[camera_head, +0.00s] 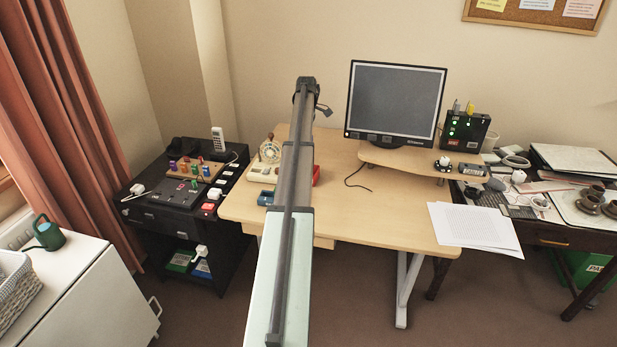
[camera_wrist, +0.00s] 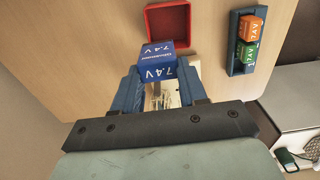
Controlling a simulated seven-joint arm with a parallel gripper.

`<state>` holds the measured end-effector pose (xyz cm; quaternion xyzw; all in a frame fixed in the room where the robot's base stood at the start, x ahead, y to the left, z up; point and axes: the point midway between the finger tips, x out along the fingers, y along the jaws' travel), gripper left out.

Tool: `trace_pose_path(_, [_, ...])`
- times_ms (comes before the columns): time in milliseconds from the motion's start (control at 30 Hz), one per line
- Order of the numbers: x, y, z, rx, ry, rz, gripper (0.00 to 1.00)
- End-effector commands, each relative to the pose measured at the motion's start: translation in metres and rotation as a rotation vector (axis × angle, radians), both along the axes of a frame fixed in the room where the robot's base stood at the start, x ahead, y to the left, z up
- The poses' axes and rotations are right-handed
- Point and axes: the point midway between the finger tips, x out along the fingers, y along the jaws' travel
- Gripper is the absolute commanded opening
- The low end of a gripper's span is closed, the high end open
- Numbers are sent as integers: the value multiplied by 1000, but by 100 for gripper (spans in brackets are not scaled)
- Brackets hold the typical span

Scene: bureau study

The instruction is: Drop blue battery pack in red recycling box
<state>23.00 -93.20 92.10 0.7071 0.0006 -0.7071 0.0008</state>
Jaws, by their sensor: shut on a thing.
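The blue battery pack (camera_wrist: 157,62), marked 7.4 V, is between the fingertips of my gripper (camera_wrist: 158,72) in the wrist view. My gripper is shut on it. The red recycling box (camera_wrist: 167,24) is open-topped and looks empty, on the wooden desk just beyond the pack in the wrist view. The pack's far edge overlaps the box's near edge in the picture; I cannot tell the height between them. In the head view only a sliver of the red box (camera_head: 316,175) shows beside my arm, which hides the gripper and pack.
A blue tray (camera_wrist: 234,67) holding an orange battery (camera_wrist: 249,28) and a green one stands right of the box in the wrist view. The desk (camera_head: 390,215) also carries a monitor (camera_head: 395,100) on a riser and papers (camera_head: 475,228). Its middle is mostly clear.

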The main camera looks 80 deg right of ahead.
Motion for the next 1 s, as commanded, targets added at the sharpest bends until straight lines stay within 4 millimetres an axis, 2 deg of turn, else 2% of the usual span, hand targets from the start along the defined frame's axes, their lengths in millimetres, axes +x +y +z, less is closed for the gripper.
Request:
trace_pose_path(500, [0, 0, -47, 1, 0, -2, 18])
trace_pose_path(833, [0, 0, -51, 0, 0, -2, 18])
trace_pose_path(867, [0, 0, -51, 0, 0, -2, 43])
trace_pose_path(1000, [0, 0, -51, 0, 0, -2, 56])
